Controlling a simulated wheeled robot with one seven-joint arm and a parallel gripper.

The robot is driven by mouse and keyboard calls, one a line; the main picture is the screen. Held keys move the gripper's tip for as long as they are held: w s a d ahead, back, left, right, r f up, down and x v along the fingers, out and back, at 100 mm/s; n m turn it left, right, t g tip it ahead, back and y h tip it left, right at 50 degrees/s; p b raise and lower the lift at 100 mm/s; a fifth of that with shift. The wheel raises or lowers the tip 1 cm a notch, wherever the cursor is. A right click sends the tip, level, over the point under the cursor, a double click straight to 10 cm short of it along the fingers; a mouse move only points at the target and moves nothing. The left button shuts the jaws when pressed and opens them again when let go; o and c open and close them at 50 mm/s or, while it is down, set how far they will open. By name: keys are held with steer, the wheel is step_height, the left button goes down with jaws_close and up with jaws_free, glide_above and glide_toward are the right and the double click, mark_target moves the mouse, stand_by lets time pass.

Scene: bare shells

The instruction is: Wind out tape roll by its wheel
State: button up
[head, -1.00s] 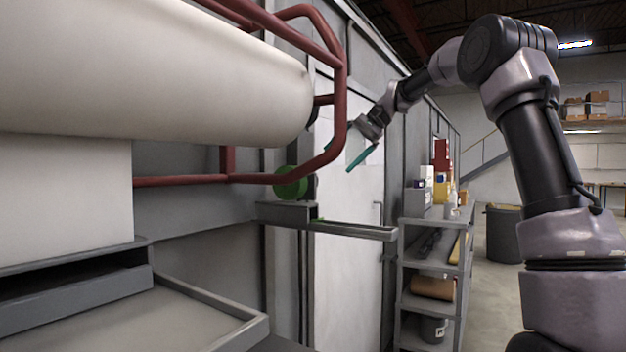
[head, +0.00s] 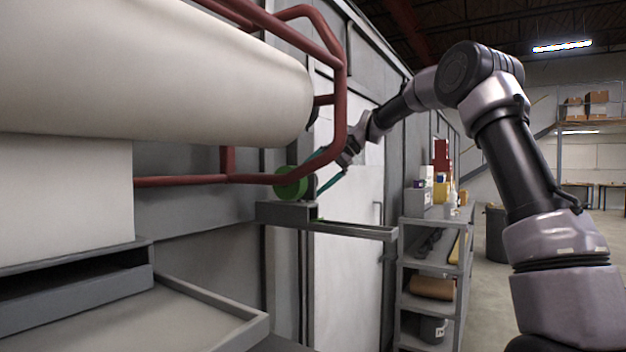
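The tape roll's green wheel (head: 291,183) sits above a grey bracket (head: 287,213) at the end of the machine, partly behind the red pipe frame. My gripper (head: 322,172) has teal fingers spread apart. It is at the right side of the wheel, with one finger reaching behind the red pipe and the other just right of the wheel. I cannot tell whether a finger touches the wheel. A small green bit (head: 318,221) shows at the bracket's right, perhaps tape.
Red pipes (head: 341,100) curve around a large cream roll (head: 170,80) close to my gripper. A grey rail (head: 355,230) juts right below it. A grey shelf (head: 432,262) with boxes and cans stands to the right.

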steer(key=c, duration=1.2)
steer(key=shift+c, duration=0.2)
